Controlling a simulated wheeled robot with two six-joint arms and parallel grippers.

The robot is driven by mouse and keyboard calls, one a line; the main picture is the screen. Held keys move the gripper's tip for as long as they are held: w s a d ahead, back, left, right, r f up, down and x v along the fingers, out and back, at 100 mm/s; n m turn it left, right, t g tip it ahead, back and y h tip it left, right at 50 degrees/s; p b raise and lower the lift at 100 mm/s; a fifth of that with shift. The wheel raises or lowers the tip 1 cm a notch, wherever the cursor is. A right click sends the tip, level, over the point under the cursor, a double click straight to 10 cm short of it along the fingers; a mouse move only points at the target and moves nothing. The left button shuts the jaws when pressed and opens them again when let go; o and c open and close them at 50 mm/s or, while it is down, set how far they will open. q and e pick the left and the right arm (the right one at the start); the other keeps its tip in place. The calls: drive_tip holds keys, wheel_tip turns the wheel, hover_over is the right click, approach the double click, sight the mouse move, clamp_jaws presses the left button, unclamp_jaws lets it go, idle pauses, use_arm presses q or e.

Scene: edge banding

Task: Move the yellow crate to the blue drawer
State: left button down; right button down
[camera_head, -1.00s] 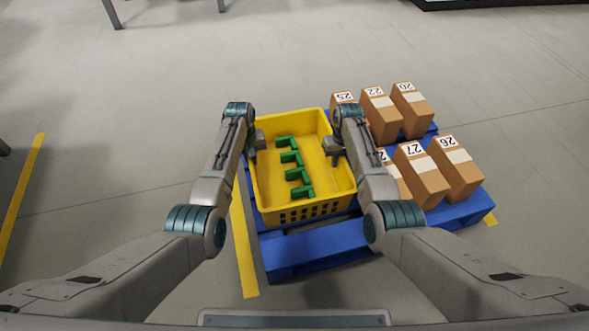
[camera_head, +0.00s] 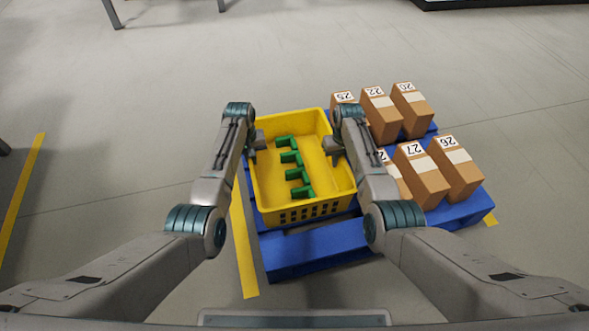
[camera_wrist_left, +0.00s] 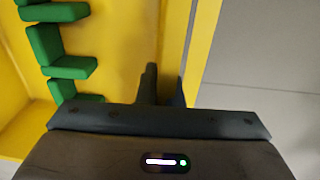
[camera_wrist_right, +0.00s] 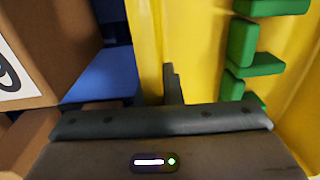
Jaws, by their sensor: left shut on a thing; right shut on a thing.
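The yellow crate (camera_head: 300,211) is on or just above the blue pallet, between my two arms; I cannot tell whether it touches the pallet. Several green parts (camera_head: 293,158) lie in a row inside it. My left gripper (camera_head: 259,141) is shut on the crate's left wall, which also shows in the left wrist view (camera_wrist_left: 205,40). My right gripper (camera_head: 334,147) is shut on the crate's right wall, also seen in the right wrist view (camera_wrist_right: 147,40). The fingertips are partly hidden. No blue drawer can be made out.
The blue pallet (camera_head: 315,247) extends in front of the crate and to the right. Several numbered cardboard boxes (camera_head: 420,178) stand on it close to my right arm. A yellow floor line (camera_head: 243,250) runs at the left.

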use_arm(q)
drive_tip(key=shift+r, duration=0.2)
use_arm(e)
drive_tip(key=shift+r, duration=0.15)
